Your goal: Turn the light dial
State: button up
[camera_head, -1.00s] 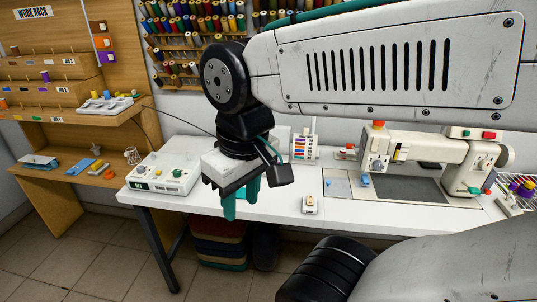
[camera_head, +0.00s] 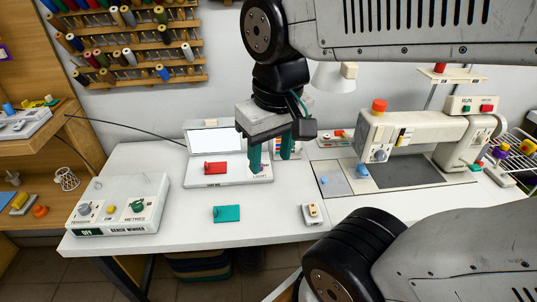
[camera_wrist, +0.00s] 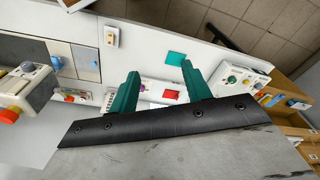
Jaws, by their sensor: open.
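A white light box (camera_head: 195,180) with a bright screen (camera_head: 215,138) and a red block (camera_head: 215,168) stands on the white table. Its front right corner is lettered LIGHT, and a teal finger stands right over that corner. The dial there is mostly hidden, so I cannot tell how it is set or whether the finger touches it. My gripper (camera_head: 271,163) points down with its two teal fingers apart and nothing visibly held. In the wrist view, my gripper (camera_wrist: 161,70) is open, and the red block (camera_wrist: 171,94) shows between the fingers.
A bench winder (camera_head: 115,205) with knobs is at left. A teal block (camera_head: 227,213) and a small white switch box (camera_head: 312,214) lie near the table's front. A sewing machine (camera_head: 420,135) with a red knob stands at right.

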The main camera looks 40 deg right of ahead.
jog(key=w+d+f+m, duration=0.5)
jog(key=w, duration=0.5)
jog(key=w+d+f+m, duration=0.4)
jog(key=w+m, duration=0.2)
jog(key=w, duration=0.3)
jog(key=w+d+f+m, duration=0.1)
jog(key=w+d+f, duration=0.1)
jog(key=f, duration=0.1)
jog(key=w+d+f+m, duration=0.2)
jog(key=d+f, duration=0.1)
jog(key=f, duration=0.1)
jog(key=w+d+f+m+g, duration=0.1)
jog(key=w+d+f+m, duration=0.1)
jog(key=f, duration=0.1)
jog(key=shift+w+d+f, duration=0.2)
jog(key=shift+d+f, duration=0.05)
jog(key=shift+f, duration=0.15)
jog(key=shift+m, duration=0.4)
notch_tip(320, 180, down, 8)
jog(key=shift+w+d+r, duration=0.1)
jog(key=shift+d+r, duration=0.05)
jog(key=shift+f, duration=0.4)
jog(key=c, duration=1)
